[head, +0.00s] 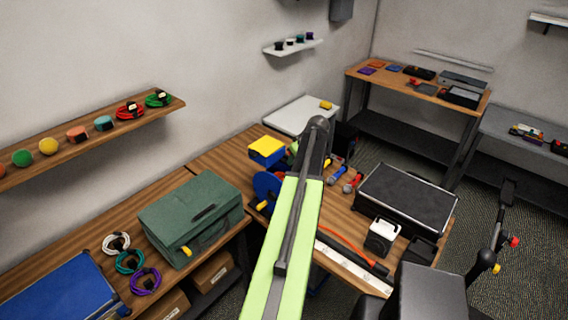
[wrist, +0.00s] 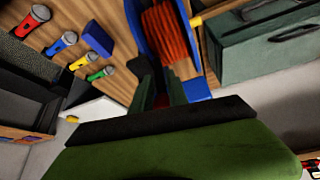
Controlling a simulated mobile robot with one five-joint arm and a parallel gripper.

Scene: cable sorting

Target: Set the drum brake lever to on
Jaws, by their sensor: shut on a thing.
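The blue cable drum (head: 266,190) stands on the wooden bench, partly hidden by my arm in the head view. In the wrist view the drum (wrist: 192,40) shows its blue rims around a wound orange cable (wrist: 165,32). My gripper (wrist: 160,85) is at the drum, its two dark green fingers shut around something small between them. A dark red part (wrist: 161,101) shows between the fingers; it seems to be the brake lever, but most of it is hidden. I cannot tell the lever's position. In the head view my arm hides the gripper.
A green toolbox (head: 192,215) stands left of the drum, and a yellow-topped blue box (head: 266,151) behind it. Several microphones (wrist: 62,42) lie beside the drum. A black case (head: 405,198) and a white device (head: 381,238) stand to the right.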

